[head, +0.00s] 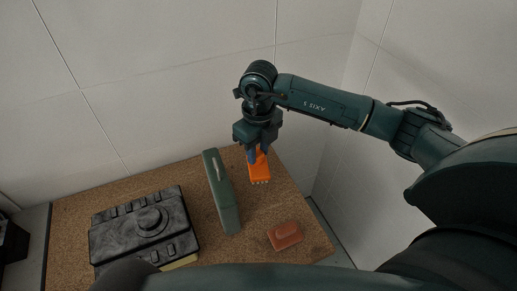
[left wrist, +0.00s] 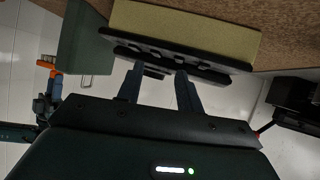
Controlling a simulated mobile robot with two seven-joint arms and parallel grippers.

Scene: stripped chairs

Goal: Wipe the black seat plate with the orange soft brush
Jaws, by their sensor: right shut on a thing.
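The black seat plate (head: 145,228) lies at the left of the cork-topped table, with raised ribs and a round hub on top. In the left wrist view its edge (left wrist: 215,72) lies against a yellow block. My right gripper (head: 258,154) is shut on the orange soft brush (head: 260,171), to the right of the plate and apart from it, beyond a green case. The brush also shows at the left of the left wrist view (left wrist: 47,61). My left gripper (left wrist: 160,72) is open, its fingers apart close to the plate's edge; contact is unclear. It is not seen in the head view.
The green case (head: 222,195) stands upright between plate and brush. A red-orange block (head: 285,235) lies at the table's front right. The yellow block (head: 180,263) shows under the plate's front edge. Bare cork (head: 265,208) lies right of the case. White walls stand behind and right.

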